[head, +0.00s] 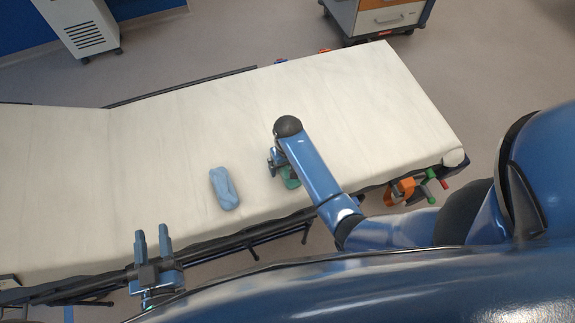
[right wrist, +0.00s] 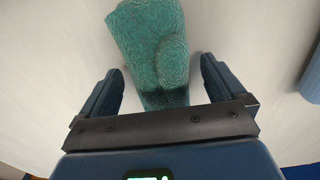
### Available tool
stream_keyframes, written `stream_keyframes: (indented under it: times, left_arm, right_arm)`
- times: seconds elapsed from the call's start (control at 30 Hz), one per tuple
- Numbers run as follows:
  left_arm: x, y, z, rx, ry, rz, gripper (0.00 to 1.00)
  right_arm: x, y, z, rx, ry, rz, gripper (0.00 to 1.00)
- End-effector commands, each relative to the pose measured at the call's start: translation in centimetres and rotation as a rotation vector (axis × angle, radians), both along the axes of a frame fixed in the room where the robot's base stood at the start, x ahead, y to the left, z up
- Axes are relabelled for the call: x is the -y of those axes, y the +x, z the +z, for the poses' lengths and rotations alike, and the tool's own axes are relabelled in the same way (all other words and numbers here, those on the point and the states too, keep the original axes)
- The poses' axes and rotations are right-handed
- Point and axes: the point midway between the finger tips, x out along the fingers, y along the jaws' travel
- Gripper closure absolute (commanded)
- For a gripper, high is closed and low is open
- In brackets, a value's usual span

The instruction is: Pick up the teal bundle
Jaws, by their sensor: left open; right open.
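The teal bundle (right wrist: 150,45) lies on the white stretcher sheet in the right wrist view. In the head view only a part of it (head: 290,178) shows beside my right arm, which hides the rest. My right gripper (right wrist: 160,80) is open, with one finger on each side of the bundle's near end. My left gripper (head: 152,240) is open and empty at the stretcher's near edge.
A blue bundle (head: 224,188) lies on the stretcher (head: 150,140) left of my right gripper; its edge also shows in the right wrist view (right wrist: 312,78). Orange and green fittings (head: 405,190) hang at the near side. A cabinet (head: 380,15) stands behind. The sheet's left part is clear.

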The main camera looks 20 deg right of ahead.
Motion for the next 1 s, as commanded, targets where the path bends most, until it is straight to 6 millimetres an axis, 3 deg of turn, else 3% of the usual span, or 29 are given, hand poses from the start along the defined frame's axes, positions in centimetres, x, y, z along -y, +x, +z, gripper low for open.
stream_keyframes:
  times: [0.13,0.57,1.0]
  left_arm:
    - [0.00,0.00,0.00,0.000,0.000,0.000,0.57]
    - [0.00,0.00,0.02,0.000,0.000,0.000,0.57]
    - [0.00,0.00,0.10,0.000,0.000,0.000,0.57]
  right_arm:
    - [0.00,0.01,0.02,0.000,0.000,0.000,0.04]
    - [0.00,0.05,0.09,0.002,0.000,0.000,0.69]
    - [-0.02,0.10,0.79,0.003,0.000,0.000,0.69]
